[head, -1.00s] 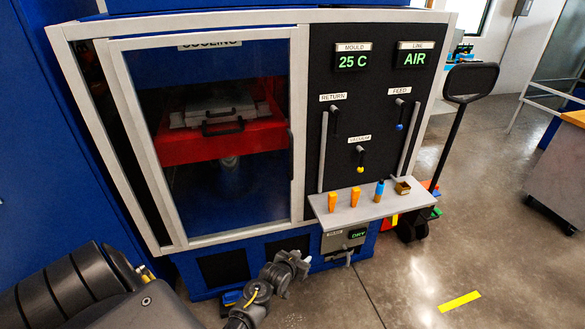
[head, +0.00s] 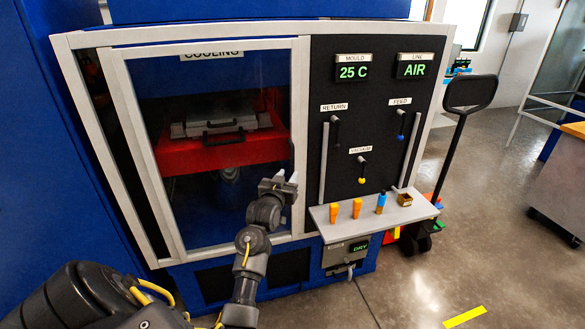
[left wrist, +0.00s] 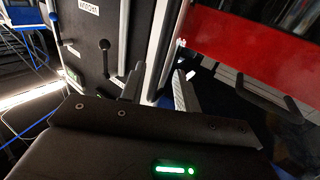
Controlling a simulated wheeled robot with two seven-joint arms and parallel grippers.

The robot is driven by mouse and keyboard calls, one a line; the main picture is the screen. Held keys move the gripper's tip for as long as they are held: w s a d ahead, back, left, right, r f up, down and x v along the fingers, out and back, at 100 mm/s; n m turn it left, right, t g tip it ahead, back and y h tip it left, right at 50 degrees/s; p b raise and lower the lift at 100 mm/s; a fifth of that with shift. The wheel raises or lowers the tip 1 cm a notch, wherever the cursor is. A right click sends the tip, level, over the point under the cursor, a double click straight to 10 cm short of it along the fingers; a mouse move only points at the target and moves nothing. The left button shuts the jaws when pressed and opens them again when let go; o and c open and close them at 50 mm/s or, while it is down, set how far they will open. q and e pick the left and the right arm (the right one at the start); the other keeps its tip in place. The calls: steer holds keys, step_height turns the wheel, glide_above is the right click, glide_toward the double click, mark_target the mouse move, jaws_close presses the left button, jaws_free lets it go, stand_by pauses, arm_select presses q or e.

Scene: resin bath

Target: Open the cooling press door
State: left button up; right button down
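The cooling press door (head: 214,247) is a glass pane in a pale grey frame and looks shut. Its dark upright handle (head: 291,158) sits on the right side of the frame, partly hidden by my gripper. My left gripper (head: 286,178) is in front of the door's lower right side, just below the handle. Whether the fingers touch the door is unclear. My right gripper is out of view.
Behind the glass is a red tray (head: 212,155) with a grey mould (head: 215,122). Right of the door is a black panel (head: 345,115) with levers, and a grey shelf (head: 372,209) juts out below it. A pallet truck handle (head: 470,92) stands right. The floor in front is clear.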

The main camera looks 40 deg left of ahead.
mark_target(291, 169)
arm_select(q)
steer(key=shift+p+x, duration=0.3)
steer(key=shift+x, duration=2.45)
steer(key=shift+c, duration=0.4)
jaws_close()
